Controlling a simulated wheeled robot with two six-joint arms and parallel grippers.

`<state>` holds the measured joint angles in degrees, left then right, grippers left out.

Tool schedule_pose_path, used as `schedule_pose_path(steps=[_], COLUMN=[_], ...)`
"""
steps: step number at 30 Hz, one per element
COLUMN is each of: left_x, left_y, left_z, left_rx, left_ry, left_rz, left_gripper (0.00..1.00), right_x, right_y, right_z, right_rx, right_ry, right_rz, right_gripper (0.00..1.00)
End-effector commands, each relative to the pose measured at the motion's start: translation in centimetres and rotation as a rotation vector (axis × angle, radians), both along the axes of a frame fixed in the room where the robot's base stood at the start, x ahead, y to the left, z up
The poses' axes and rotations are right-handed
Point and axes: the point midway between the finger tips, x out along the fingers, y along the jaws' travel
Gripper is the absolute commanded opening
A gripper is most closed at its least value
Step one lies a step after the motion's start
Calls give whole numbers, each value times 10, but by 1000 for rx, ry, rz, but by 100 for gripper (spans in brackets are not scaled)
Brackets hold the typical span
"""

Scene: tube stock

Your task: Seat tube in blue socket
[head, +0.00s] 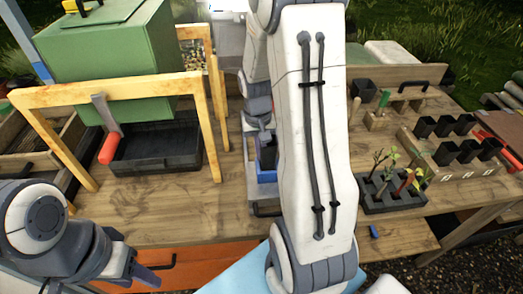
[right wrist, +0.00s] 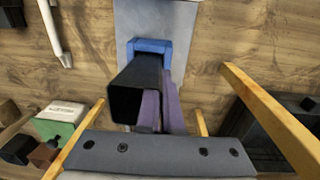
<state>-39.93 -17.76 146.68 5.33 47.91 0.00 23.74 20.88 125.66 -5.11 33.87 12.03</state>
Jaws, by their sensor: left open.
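A black square tube (right wrist: 126,104) shows in the right wrist view with its open end towards the camera. Its far end lines up with the blue socket (right wrist: 150,45), whose rim shows around that end; I cannot tell how deep the tube sits. In the head view the blue socket (head: 266,176) is below the tube, partly hidden by my right arm. The purple-grey fingers of my right gripper (right wrist: 160,105) lie close together against the tube's right side; their grip is unclear. My left gripper (head: 150,276) is open and empty at the lower left, away from the tube.
A yellow wooden frame (head: 110,90) stands left of the socket with a black tray (head: 158,145) under it. At right are a seedling tray (head: 393,196) and a rack with several black pots (head: 467,150). The bench front between left frame and socket is clear.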

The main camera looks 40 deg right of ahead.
Motion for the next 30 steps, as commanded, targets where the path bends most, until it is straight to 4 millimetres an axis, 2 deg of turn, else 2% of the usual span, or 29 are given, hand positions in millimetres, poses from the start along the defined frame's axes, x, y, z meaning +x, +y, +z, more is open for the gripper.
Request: schedule_pose_path(steps=[14, 30], left_x=[0, 0], left_y=[0, 0], left_z=[-2, -13], left_rx=[0, 0], left_ry=[0, 0], left_rz=[0, 0], left_gripper=[50, 50], right_x=[0, 0], right_y=[0, 0], right_z=[-3, -19], right_rx=[1, 1], right_ry=[1, 1], right_rz=[0, 0], right_gripper=[0, 0])
